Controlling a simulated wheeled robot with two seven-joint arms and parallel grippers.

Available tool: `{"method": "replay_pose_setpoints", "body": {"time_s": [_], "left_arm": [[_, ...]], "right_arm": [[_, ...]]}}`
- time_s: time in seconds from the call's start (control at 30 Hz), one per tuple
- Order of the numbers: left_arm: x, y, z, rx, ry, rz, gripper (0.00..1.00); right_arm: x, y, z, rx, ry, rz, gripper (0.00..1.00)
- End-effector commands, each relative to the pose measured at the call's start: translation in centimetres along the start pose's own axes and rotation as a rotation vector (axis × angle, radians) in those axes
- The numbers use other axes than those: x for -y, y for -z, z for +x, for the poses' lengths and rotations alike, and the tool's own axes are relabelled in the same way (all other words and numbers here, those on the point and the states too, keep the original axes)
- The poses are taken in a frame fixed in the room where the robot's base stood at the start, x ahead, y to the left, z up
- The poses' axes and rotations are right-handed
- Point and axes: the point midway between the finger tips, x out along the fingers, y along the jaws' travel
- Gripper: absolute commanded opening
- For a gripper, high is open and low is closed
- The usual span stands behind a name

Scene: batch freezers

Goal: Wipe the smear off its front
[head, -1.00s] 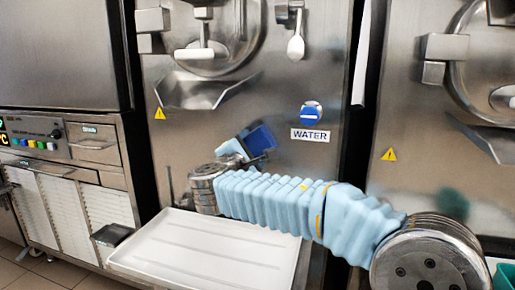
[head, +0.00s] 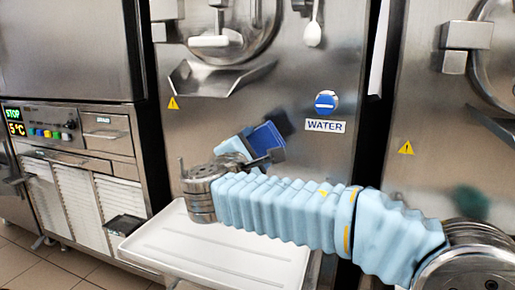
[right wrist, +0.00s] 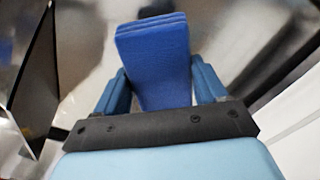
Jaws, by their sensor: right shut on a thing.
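A blue folded cloth (head: 265,138) is held in my right gripper (head: 258,148) in front of the middle steel machine (head: 245,110). The cloth (right wrist: 155,55) also shows in the right wrist view, clamped between both fingers. I cannot tell whether it touches the steel. A dark green smear (head: 467,202) is on the lower front of the right steel machine (head: 415,110), just above my right arm and well to the right of the cloth. My left gripper is out of view.
A white tray (head: 215,255) lies below my right gripper. A blue round knob (head: 325,102) and a WATER label (head: 325,127) are on the middle machine. A metal chute (head: 215,78) juts out above. A dark gap separates the two machines.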

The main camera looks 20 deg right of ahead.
Motion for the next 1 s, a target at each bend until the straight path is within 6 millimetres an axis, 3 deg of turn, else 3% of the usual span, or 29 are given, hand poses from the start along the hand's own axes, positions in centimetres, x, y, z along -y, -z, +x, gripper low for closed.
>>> {"method": "replay_pose_setpoints", "body": {"time_s": [0.27, 0.6, 1.0], "left_arm": [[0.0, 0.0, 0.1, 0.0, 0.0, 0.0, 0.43], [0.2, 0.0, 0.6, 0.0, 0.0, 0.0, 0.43], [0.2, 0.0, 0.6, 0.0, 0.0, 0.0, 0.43]], "right_arm": [[0.0, 0.0, -0.2, 0.0, -0.001, 0.001, 0.43], [0.0, 0.0, -2.9, 0.0, -0.001, 0.0, 0.43], [0.0, -0.1, -3.0, 0.0, 0.0, 0.0, 0.43]]}}
